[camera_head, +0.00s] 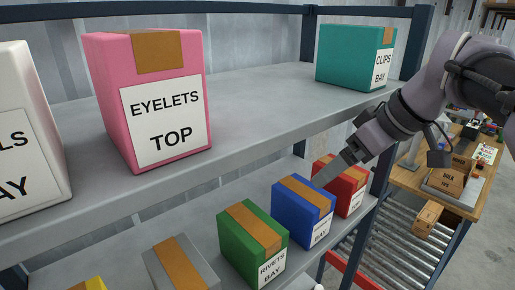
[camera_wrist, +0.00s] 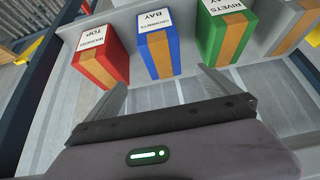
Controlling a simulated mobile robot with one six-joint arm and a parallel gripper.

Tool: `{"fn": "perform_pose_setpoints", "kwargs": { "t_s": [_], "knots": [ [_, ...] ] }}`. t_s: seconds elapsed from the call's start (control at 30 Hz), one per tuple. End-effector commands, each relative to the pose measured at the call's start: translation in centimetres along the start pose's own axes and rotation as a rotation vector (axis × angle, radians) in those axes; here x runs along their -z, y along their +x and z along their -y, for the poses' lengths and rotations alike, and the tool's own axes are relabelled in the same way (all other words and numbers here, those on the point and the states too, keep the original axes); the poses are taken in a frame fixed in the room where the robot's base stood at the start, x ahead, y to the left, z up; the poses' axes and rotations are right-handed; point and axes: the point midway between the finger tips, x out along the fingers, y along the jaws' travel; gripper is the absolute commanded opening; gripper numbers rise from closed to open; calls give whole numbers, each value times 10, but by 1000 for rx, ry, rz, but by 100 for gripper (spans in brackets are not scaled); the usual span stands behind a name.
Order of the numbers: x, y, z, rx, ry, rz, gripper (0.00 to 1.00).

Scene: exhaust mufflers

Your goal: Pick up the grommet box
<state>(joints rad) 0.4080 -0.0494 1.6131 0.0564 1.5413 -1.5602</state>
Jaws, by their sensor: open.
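The blue box (camera_head: 303,213), with a brown tape strip and a white label, stands on the lower shelf between a green box and a red box. It also shows in the wrist view (camera_wrist: 145,60), where its upside-down label seems to read GROMMETS BAY; the small print is hard to read. My gripper (camera_head: 324,178) is open and empty, with its tip seen over the blue box's upper right corner. In the wrist view my gripper's fingers (camera_wrist: 164,82) are spread apart, with the blue box beyond the gap between them.
The red box (camera_head: 341,184) and green box (camera_head: 252,243) flank the blue one closely. A grey box (camera_head: 180,265) stands farther left. The upper shelf (camera_head: 250,118) holds pink (camera_head: 150,100), teal (camera_head: 352,55) and white (camera_head: 28,130) boxes. A dark post (camera_head: 390,130) stands near my arm.

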Motion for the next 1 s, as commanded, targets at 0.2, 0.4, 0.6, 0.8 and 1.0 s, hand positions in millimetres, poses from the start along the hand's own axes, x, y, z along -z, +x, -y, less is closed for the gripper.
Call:
{"fn": "perform_pose_setpoints", "kwargs": {
  "t_s": [0.2, 0.4, 0.6, 0.8, 1.0],
  "knots": [
    [-4, 69, 2, 8, 0, 7, 100],
    [-3, 108, 2, 3, 1, 6, 100],
    [-2, 139, 8, 5, 1, 8, 100],
    [-2, 165, 8, 1, 2, 6, 100],
    [-2, 165, 8, 0, 2, 5, 96]
  ]
}}
